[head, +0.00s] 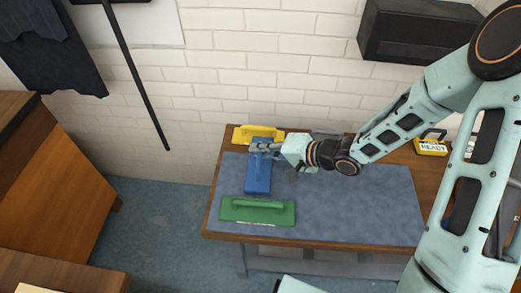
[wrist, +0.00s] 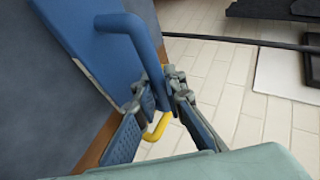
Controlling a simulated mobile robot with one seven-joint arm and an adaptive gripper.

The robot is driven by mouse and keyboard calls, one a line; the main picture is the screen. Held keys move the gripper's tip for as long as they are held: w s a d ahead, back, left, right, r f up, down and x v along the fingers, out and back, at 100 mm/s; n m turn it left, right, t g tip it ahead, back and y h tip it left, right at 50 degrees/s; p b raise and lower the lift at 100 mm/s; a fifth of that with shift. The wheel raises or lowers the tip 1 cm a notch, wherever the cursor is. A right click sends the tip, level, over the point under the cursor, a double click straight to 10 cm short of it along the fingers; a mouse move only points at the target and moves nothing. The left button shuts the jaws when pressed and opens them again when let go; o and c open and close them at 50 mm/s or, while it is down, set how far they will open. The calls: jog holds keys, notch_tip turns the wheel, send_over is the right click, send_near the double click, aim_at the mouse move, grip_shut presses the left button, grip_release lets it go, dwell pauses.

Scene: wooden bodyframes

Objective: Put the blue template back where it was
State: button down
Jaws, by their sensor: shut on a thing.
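The blue template (head: 257,180) is a flat board with a bar handle. In the head view it lies lengthwise, front to back, over the left part of the blue-grey mat. My gripper (head: 262,148) is at its back end, shut on the handle. In the wrist view, the fingers (wrist: 164,92) close around the lower end of the blue handle (wrist: 145,45), with the blue board (wrist: 85,25) beside it. I cannot tell whether the board touches the mat or hangs just above it.
A green template (head: 258,212) lies at the mat's front left. A yellow template (head: 245,134) is at the bench's back edge, just behind the blue one. The mat (head: 350,205) is clear to the right.

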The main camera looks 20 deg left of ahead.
jog(key=shift+f, duration=0.35)
jog(key=c, duration=2)
grip_release()
jog(key=shift+f, duration=0.1)
jog(key=shift+r, duration=0.25)
jog(key=shift+p+v, duration=1.4)
jog(key=shift+v, duration=4.75)
jog(key=shift+a+r, duration=0.1)
